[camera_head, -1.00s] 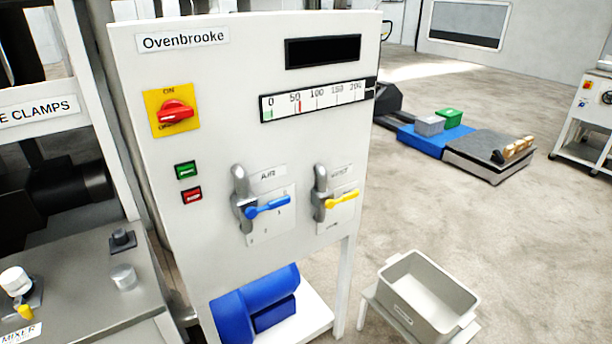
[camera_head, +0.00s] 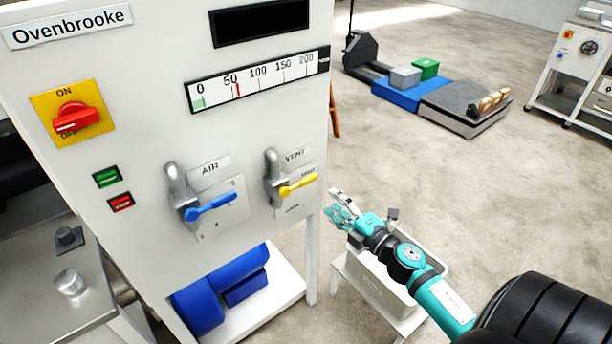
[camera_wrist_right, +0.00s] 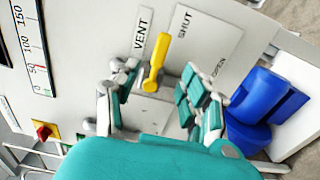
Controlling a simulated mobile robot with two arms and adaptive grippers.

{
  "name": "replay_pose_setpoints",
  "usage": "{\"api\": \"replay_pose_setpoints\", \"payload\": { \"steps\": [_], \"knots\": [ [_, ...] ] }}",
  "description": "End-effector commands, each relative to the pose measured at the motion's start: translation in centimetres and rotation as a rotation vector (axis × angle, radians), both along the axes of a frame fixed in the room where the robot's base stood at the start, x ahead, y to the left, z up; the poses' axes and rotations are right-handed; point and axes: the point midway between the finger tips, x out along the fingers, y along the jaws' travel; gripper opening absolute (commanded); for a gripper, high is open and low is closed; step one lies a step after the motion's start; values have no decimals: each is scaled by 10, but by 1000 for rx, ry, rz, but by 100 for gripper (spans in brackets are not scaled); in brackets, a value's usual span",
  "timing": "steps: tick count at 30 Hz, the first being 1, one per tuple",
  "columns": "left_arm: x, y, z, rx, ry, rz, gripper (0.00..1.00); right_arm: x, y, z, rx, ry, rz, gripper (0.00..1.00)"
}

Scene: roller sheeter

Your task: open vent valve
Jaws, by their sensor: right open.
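The vent valve's yellow lever (camera_head: 298,186) is on the white panel, under the VENT label (camera_head: 296,156). It points right and slightly up, toward the SHUT mark. In the wrist view the yellow lever (camera_wrist_right: 154,66) points up beside the SHUT mark (camera_wrist_right: 184,24), and the OPEN mark (camera_wrist_right: 219,69) is to the right. My right gripper (camera_head: 340,206) is open and empty, just right of the panel in the head view. In the wrist view its fingers (camera_wrist_right: 158,100) are spread on either side of the lever's lower part, apparently not touching it. My left gripper is out of view.
A blue AIR lever (camera_head: 212,206) is left of the vent valve. A red rotary switch (camera_head: 76,118) and green and red buttons (camera_head: 107,177) are further left. A grey bin (camera_head: 372,284) on a stand is below my right arm.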

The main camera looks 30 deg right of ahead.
Motion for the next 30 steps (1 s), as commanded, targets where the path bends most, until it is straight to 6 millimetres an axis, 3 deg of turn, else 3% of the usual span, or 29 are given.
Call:
{"api": "replay_pose_setpoints", "payload": {
  "steps": [9, 15, 21, 30],
  "knots": [
    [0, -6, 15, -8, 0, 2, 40, 69, 5, 2, 3, -2, -2, 45],
    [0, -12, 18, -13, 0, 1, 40, 99, 7, 0, 3, 0, -3, 45],
    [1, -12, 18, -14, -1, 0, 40, 112, 8, 0, 3, 0, -1, 45],
    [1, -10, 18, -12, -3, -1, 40, 113, 9, -1, 3, 1, -1, 43]
  ]
}}
